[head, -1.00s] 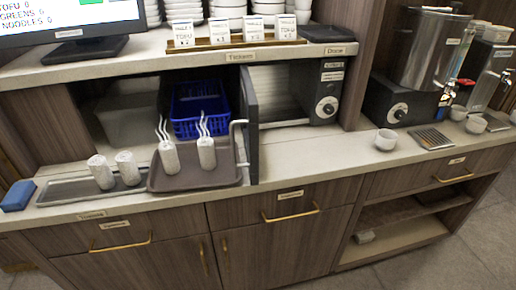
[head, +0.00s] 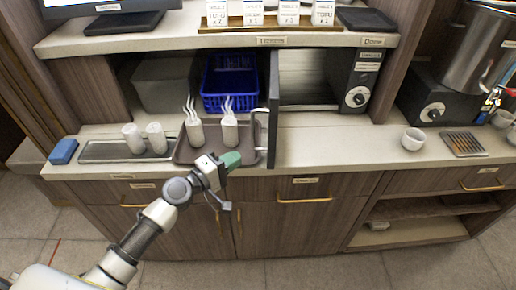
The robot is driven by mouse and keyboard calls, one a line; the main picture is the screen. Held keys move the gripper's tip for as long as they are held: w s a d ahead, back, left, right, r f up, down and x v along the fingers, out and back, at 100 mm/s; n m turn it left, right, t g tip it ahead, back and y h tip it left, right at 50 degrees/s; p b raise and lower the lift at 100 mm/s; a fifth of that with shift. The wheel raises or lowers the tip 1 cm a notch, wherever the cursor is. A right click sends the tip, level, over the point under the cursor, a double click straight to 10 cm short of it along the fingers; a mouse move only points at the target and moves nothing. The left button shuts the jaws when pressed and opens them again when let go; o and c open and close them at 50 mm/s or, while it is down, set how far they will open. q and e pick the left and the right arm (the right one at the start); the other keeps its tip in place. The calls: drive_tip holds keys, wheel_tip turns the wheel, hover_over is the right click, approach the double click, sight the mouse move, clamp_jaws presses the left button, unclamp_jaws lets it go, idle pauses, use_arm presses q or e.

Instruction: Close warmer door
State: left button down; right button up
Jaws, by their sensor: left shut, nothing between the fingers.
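The warmer (head: 368,80) is a black box with a dial and an open, lit-looking interior, on the counter under the shelf. Its dark door (head: 273,122) stands open, swung out toward me at the left side of the opening, seen nearly edge-on. A pale bar handle (head: 257,131) is on the door's left face. My left gripper (head: 233,159), with a green tip, is shut and empty. It shows just left of and below the handle, over the front edge of the brown tray; I cannot tell whether it touches anything. My right gripper is not in view.
A brown tray (head: 249,157) with two steaming white cups (head: 229,131) lies left of the door. Further left are a grey tray (head: 96,152) with two white cylinders and a blue block (head: 63,151). A blue basket (head: 229,84) stands behind.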

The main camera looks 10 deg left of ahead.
use_arm(q)
drive_tip(key=w+d+p, duration=0.2)
drive_tip(key=w+d, duration=0.1)
drive_tip(key=d, duration=0.3)
drive_tip(key=shift+w, duration=0.25)
